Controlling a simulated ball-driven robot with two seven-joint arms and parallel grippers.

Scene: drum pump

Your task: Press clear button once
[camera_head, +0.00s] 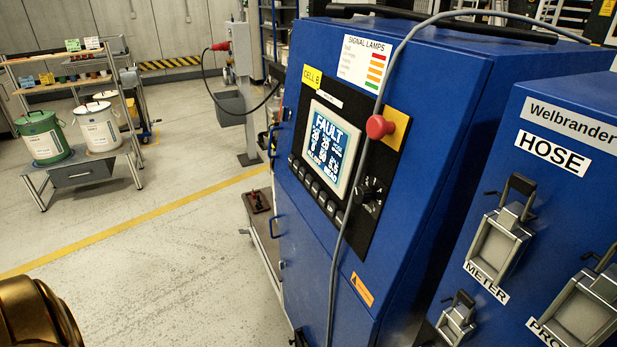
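The blue cabinet (430,130) stands in the middle right with a tilted black control panel (375,165). Its lit screen (327,145) reads FAULT in large letters, with smaller symbols and text below. A row of several small dark buttons (318,190) runs along the lower edge of the screen. Their labels are too small to read, so I cannot tell which one is the clear button. Neither of my grippers is in view. A bronze rounded part, probably of my own arm, shows at the lower left corner.
A red mushroom button (378,127) sits on a yellow plate right of the screen. A grey cable (360,170) hangs down in front of the panel, right of the screen. A dark rotary knob (371,194) is below. A shelf trolley (80,173) with pails stands left; floor between is clear.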

